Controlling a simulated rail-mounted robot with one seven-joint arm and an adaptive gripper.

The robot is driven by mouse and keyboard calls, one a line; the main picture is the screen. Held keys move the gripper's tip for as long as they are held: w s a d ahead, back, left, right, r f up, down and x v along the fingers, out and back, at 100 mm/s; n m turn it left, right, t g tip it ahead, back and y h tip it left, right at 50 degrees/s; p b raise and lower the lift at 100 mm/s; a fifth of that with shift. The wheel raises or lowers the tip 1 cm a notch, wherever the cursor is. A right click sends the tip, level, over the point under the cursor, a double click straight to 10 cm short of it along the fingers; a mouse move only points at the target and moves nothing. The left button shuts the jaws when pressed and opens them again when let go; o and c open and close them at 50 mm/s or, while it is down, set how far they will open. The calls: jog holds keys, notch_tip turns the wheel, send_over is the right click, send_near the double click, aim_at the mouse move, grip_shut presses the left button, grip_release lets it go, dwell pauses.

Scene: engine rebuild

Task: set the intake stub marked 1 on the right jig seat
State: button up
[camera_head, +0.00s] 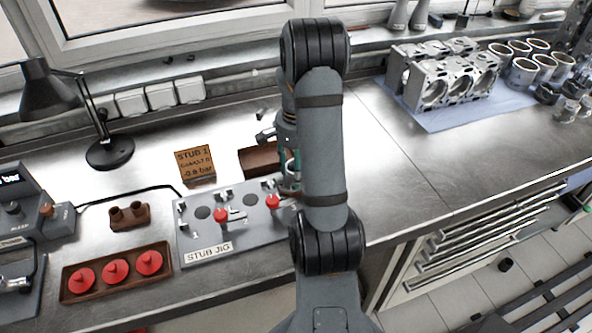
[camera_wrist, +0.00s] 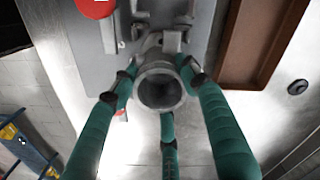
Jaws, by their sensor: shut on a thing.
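My gripper (camera_wrist: 158,78) has teal fingers, shut around a grey metal intake stub (camera_wrist: 160,92), whose round open mouth faces the wrist camera. In the head view the teal fingers (camera_head: 291,168) show only in part behind my arm, at the right end of the jig. The grey stub jig (camera_head: 205,240) has dark round seats, metal clamps and red knobs (camera_head: 221,215). In the wrist view the stub overlaps the jig plate (camera_wrist: 85,40) near clamp parts. The number on the stub is not readable.
A brown tray (camera_head: 258,161) lies behind the jig, close to my gripper. A tray of red caps (camera_head: 116,290), a brown holder (camera_head: 129,216) and a lamp (camera_head: 110,152) are left.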

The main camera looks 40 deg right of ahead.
jog(key=o, duration=1.6)
jog(key=shift+o, duration=0.2)
jog(key=shift+r, duration=0.1)
notch_tip(320, 180, up, 7)
jog(key=p, duration=0.6)
jog(key=shift+r, duration=0.2)
jog(key=shift+f, duration=0.1)
notch_tip(320, 180, down, 8)
jog(key=b, duration=0.6)
jog(key=shift+r, duration=0.25)
